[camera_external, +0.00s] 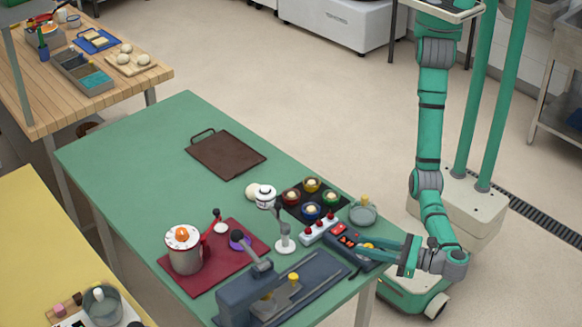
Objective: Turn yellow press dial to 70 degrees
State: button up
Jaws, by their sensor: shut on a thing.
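The yellow press dial (367,246) sits on a dark control box (346,238) with red displays, near the right edge of the green table. My gripper (372,246) reaches in from the right, with its fingers around the dial and shut on it. The fingers hide part of the dial, and its angle and markings are too small to read. A grey press (240,295) with a lever stands on the table to the left of the box, with another yellow knob (293,277) on it.
Close to the box are a strip with red-topped knobs (320,229), several coloured cups (311,209), a glass dish (363,213) and a white stand (285,243). A red mat (200,278) holds a pot (185,252). The table's far left (140,160) is clear.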

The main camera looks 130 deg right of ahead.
jog(key=o, duration=1)
jog(key=shift+v, duration=5.4)
